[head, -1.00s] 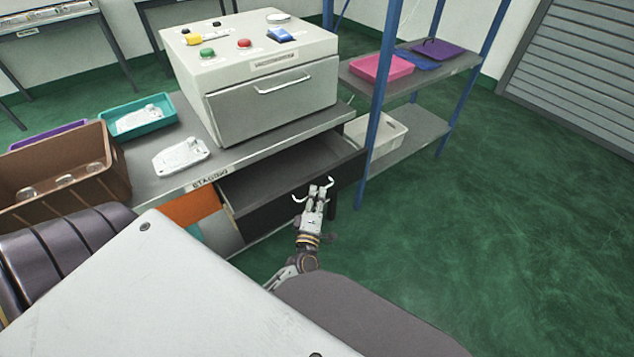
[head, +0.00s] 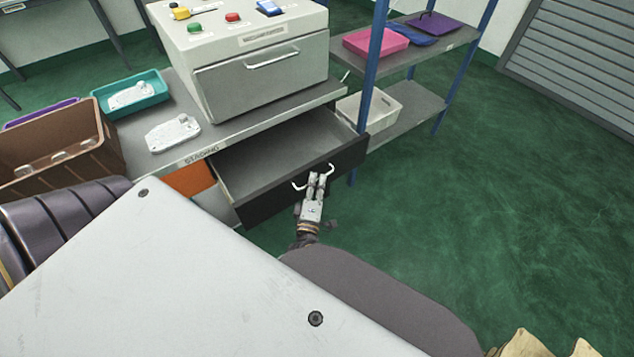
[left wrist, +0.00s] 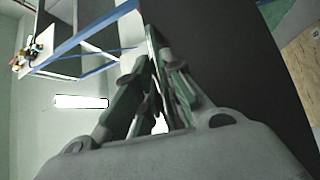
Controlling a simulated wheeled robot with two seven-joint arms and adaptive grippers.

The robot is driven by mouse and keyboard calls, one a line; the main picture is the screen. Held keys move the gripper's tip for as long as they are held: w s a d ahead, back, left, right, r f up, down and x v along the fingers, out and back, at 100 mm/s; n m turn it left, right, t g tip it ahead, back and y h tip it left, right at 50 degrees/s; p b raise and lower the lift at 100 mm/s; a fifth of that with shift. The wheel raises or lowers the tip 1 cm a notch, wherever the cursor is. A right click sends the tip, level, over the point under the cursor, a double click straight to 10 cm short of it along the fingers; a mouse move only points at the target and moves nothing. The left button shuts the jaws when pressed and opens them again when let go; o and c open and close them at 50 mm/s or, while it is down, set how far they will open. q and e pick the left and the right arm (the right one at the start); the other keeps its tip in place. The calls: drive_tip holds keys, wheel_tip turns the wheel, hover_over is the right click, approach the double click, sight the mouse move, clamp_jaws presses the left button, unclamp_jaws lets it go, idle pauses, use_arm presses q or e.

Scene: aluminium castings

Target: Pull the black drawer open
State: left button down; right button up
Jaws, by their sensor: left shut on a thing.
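The black drawer (head: 268,203) stands pulled out from under the steel bench, its grey inside showing and looking empty. Its pale handle shows as curved ends (head: 298,186) on either side of my left gripper (head: 317,179), which is shut on the middle of it. In the left wrist view the fingers (left wrist: 152,92) are close together around a thin bar, beside the dark drawer front (left wrist: 225,50). The gripped part of the handle is mostly hidden by the fingers. My right gripper is not in view.
An orange drawer front (head: 188,180) is left of the black drawer. A machine box (head: 262,85), a casting (head: 172,133), a teal tray (head: 160,92) and a brown crate (head: 85,162) are on the bench. A blue-post shelf (head: 373,75) stands right. Green floor there is clear.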

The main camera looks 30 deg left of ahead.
use_arm(q)
drive_tip(key=c, duration=1.5)
unclamp_jaws()
drive_tip(key=shift+s, duration=0.15)
